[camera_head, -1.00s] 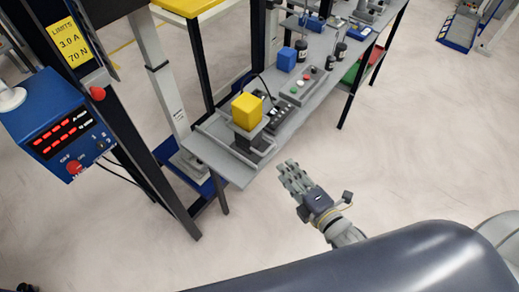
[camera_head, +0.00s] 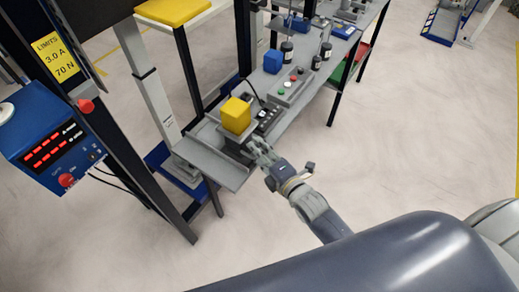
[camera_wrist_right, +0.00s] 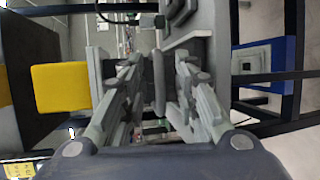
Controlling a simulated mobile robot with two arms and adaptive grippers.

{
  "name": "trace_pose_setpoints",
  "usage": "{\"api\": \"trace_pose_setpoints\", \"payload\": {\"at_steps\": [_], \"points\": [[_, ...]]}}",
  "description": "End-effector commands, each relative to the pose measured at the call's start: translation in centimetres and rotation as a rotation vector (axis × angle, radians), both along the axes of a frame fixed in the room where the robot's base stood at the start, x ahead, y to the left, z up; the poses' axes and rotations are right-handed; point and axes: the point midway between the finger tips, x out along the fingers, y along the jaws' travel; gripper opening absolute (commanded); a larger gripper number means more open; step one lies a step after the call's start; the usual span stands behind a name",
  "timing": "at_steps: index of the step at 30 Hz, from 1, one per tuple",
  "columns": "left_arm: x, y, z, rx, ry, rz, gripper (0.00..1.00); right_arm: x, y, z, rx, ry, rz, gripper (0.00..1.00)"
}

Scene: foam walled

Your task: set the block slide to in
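The yellow block (camera_head: 237,115) sits on the grey block slide (camera_head: 234,140) at the near end of the bench. In the right wrist view the yellow block (camera_wrist_right: 61,88) shows at the left. My right gripper (camera_head: 256,147) is close beside the slide, on its right side, and partly hides it. In the right wrist view my right gripper (camera_wrist_right: 158,88) has its fingers apart, with an upright grey bar (camera_wrist_right: 158,82) showing between them. I cannot tell whether the fingers touch the bar. My left gripper is not in view.
The grey bench (camera_head: 212,160) runs away to the upper right. On it are a button panel (camera_head: 291,87), a blue cube (camera_head: 273,61) and dark cylinders. A blue control box (camera_head: 50,135) on a dark post stands at the left.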

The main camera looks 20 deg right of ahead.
Motion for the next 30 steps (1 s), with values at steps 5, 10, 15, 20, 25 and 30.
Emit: {"api": "trace_pose_setpoints", "payload": {"at_steps": [5,10,15,20,25,30], "points": [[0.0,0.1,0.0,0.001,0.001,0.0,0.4,0.2,0.1,-0.1,0.0,0.0,0.0,0.28],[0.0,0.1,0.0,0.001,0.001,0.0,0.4,0.2,0.1,-0.1,0.0,0.0,0.0,0.21],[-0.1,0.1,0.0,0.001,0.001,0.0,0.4,0.2,0.0,-0.1,0.001,0.001,0.0,0.0],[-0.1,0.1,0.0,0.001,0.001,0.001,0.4,0.2,0.1,-0.2,0.0,0.003,0.0,0.0],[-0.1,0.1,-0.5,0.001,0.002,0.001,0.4,2.1,1.5,-0.3,0.004,0.002,-0.001,0.0],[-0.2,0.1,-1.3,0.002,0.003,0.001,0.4,5.5,4.2,-0.5,0.003,0.003,0.0,0.0]]}}
